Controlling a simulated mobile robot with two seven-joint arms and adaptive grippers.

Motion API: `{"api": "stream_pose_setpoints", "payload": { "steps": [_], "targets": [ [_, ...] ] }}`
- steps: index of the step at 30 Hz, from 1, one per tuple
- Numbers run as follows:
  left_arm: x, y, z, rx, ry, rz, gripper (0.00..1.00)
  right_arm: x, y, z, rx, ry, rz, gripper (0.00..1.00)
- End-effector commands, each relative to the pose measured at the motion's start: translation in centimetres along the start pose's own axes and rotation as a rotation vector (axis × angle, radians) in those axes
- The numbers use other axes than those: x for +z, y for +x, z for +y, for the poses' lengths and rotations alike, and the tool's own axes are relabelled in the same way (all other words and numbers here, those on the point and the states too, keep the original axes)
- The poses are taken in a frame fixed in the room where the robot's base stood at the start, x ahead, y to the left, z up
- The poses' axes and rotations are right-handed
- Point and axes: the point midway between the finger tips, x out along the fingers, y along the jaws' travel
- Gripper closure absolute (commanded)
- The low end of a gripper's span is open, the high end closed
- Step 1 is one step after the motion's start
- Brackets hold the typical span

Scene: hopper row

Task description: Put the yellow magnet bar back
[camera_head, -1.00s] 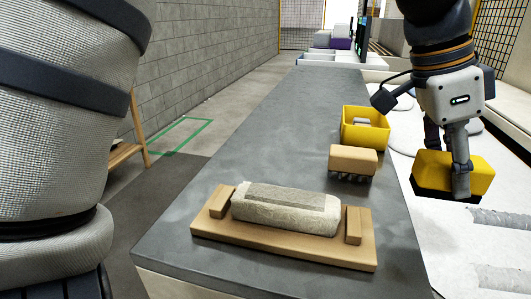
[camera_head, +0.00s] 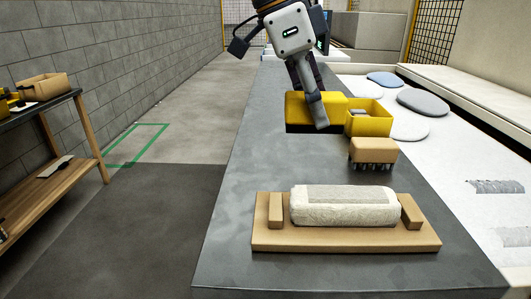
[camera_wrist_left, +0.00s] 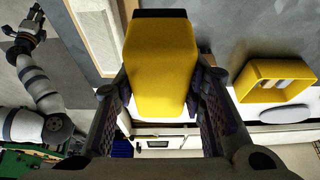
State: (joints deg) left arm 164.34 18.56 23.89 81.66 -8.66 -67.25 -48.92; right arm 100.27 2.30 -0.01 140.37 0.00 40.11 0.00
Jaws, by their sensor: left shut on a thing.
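The yellow magnet bar (camera_head: 294,108), a yellow block with a black underside, is held by my left gripper (camera_head: 317,112) above the grey counter. In the head view it is just left of the yellow open bin (camera_head: 369,129) and overlaps its edge; whether they touch cannot be told. In the left wrist view the bar (camera_wrist_left: 160,65) sits between both fingers of my left gripper (camera_wrist_left: 160,100), its black end at the top. My right gripper (camera_wrist_left: 24,38) shows small at the upper left of the wrist view; its jaws are unclear.
A wooden brush (camera_head: 373,151) stands before the bin. A pale stone block (camera_head: 345,207) lies on a wooden holder (camera_head: 340,241) at the counter's front. The counter (camera_head: 260,160) is clear on the left. White hoppers with round lids (camera_head: 422,102) lie right; a wooden shelf (camera_head: 50,180) stands left.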

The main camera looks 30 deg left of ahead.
Motion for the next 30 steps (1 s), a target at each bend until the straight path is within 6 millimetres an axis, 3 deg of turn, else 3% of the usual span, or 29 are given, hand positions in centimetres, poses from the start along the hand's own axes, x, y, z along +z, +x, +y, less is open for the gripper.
{"api": "stream_pose_setpoints", "payload": {
  "steps": [1,5,16,21,30],
  "targets": [
    [1.3,0.9,-1.6,0.008,-0.009,-0.001,0.99,0.4,0.5,0.0,0.001,0.000,-0.016,0.60],
    [4.2,1.9,-4.9,0.010,-0.008,-0.003,0.99,0.8,1.0,0.0,0.001,0.000,-0.035,0.60],
    [9.0,6.1,-8.6,0.006,-0.005,-0.003,0.99,1.3,1.6,0.1,0.002,0.000,-0.056,0.60],
    [9.8,8.2,-8.4,0.001,-0.001,-0.001,0.99,1.1,1.3,0.0,0.002,0.000,-0.047,0.60],
    [9.8,8.5,-8.3,0.000,0.000,0.000,0.99,1.1,1.3,0.0,0.002,0.000,-0.045,0.60]
  ]
}}
